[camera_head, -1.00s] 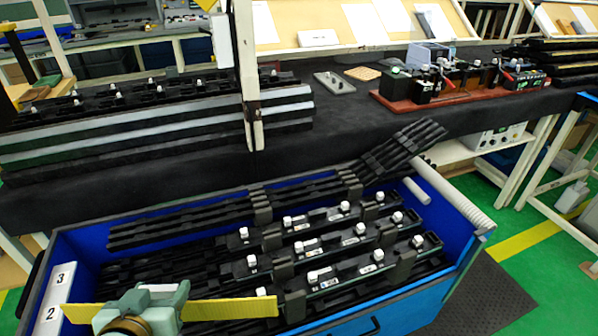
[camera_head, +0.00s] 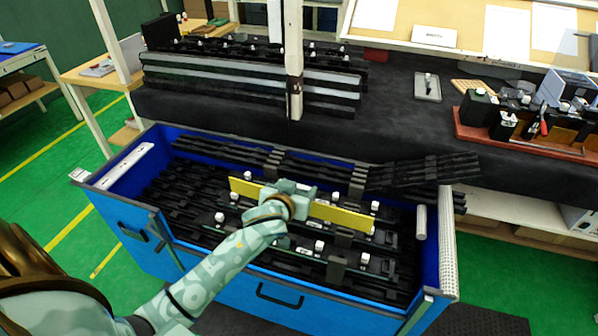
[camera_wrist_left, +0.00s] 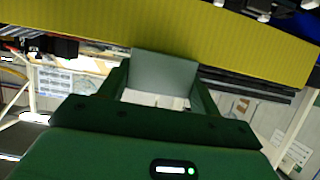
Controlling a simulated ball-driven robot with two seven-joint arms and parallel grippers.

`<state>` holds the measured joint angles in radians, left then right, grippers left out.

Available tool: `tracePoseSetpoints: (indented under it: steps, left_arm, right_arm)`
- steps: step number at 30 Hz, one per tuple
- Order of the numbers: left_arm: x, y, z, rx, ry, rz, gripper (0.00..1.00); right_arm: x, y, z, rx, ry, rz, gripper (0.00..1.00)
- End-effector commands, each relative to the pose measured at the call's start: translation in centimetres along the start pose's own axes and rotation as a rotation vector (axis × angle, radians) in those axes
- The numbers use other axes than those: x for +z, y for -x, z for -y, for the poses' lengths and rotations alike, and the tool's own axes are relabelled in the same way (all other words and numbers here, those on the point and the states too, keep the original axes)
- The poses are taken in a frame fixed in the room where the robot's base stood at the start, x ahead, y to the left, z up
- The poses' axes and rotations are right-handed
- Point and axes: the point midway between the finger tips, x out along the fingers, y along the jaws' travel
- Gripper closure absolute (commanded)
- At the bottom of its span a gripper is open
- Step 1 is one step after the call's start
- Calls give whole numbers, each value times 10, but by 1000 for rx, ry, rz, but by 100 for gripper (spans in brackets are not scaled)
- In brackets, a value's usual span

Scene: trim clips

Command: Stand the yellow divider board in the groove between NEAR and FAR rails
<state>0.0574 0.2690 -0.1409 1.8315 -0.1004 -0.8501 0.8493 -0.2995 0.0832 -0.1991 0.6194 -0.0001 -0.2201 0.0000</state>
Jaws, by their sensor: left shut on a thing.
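The yellow divider board (camera_head: 340,215) is a long flat strip held above the middle of the blue crate (camera_head: 228,276), slanting down to the right. My left gripper (camera_head: 291,188) is shut on it near its middle. In the left wrist view the board (camera_wrist_left: 85,38) crosses the top, with the gripper finger (camera_wrist_left: 165,75) against it. Below and beside the board lie black rails with white clips (camera_head: 318,246). No NEAR or FAR label is readable, and the board and arm hide part of the rails and any groove. The right gripper is out of view.
Black rail bundles (camera_head: 420,172) rest across the crate's back right corner. A white post (camera_head: 294,60) stands behind the crate. The dark bench (camera_head: 400,125) carries stacked rails (camera_head: 250,85) and a red-brown tray of parts (camera_head: 520,135).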

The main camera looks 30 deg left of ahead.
Motion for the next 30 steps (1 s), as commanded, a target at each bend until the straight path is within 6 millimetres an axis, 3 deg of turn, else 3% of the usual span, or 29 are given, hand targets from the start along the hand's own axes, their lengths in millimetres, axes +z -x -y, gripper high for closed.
tracePoseSetpoints:
  steps: [1,6,19,30]
  left_arm:
    - [-11,-7,10,-16,10,-8,60]
    - [-10,-23,24,-34,25,-17,60]
    - [-10,-22,23,-31,29,-16,60]
    - [31,-40,22,-31,27,-13,60]
  right_arm:
    - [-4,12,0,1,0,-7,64]
    - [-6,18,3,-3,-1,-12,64]
    - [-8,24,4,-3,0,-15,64]
    - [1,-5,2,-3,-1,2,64]
